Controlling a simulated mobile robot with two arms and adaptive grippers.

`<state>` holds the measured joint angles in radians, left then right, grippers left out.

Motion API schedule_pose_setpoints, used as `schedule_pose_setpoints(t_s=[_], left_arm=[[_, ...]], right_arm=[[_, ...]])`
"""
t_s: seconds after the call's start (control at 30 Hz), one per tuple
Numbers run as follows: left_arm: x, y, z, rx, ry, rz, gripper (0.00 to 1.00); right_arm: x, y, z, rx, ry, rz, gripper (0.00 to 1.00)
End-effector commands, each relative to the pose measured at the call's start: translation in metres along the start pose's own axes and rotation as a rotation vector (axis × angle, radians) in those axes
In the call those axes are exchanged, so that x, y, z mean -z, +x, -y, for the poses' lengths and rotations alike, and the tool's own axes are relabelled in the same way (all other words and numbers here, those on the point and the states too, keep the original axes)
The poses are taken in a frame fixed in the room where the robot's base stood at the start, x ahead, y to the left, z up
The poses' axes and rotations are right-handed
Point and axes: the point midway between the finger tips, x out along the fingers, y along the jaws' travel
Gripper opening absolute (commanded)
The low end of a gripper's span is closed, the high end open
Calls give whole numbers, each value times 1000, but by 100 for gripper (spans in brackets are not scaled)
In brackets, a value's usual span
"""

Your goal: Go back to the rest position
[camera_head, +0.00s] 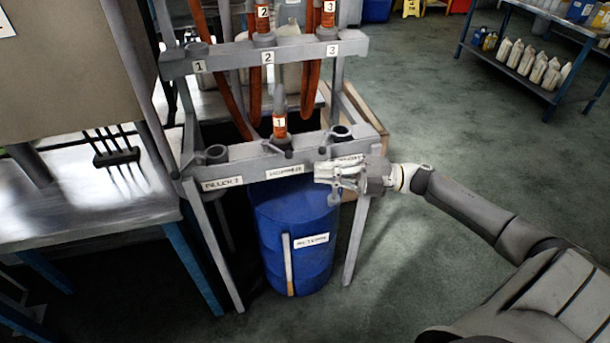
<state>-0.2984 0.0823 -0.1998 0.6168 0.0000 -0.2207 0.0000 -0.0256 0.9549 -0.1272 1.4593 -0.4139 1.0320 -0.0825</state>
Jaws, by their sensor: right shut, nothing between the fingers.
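My right gripper (338,178) is shut and empty. It is in front of the right end of the lower grey crossbar (238,165), covering part of a label there. I cannot tell whether it touches the bar. My right arm (470,208) reaches in from the lower right. An orange nozzle marked 1 (280,126) stands at the middle of the lower bar. Nozzles marked 2 (263,18) and 3 (328,14) are at the upper bar (230,58). My left gripper is not in view.
A blue barrel (298,238) stands under the rack. A metal table (90,200) and a large beige panel (65,65) are at the left. A shelf with white bottles (535,65) is at the upper right. The floor (430,120) to the right of the rack is clear.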

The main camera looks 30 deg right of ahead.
Motion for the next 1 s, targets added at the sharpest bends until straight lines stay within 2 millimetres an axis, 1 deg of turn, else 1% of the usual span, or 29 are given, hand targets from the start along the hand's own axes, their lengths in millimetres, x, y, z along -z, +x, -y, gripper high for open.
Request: schedule_pose_setpoints(t_s=[0.03,0.13,0.27,0.43,0.5,0.57,0.67,0.7,0.77,0.8,0.87,0.9,0.97,1.0], left_arm=[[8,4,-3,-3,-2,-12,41],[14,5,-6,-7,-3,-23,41],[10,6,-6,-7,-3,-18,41],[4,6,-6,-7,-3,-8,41],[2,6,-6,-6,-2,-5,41],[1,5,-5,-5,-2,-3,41],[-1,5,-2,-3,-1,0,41],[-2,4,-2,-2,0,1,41],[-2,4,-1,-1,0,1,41],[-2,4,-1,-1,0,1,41],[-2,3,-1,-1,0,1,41],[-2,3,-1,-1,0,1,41],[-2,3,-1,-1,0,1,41],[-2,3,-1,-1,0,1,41]], right_arm=[[-1,-8,3,3,1,1,0],[-2,-19,1,1,1,1,0],[-2,-25,0,0,0,-1,0],[-3,-26,0,-2,2,3,0],[-8,-28,7,-10,24,32,0],[-20,-31,21,-27,67,93,0],[-48,-43,65,-62,189,262,0],[-59,-51,89,-74,250,345,0],[-74,-64,130,-87,350,475,0],[-79,-74,160,-89,416,560,0],[-83,-88,203,-88,512,676,0],[-82,-98,233,-83,575,750,0],[-76,-111,277,-69,667,855,0],[-69,-120,306,-57,726,923,0]])
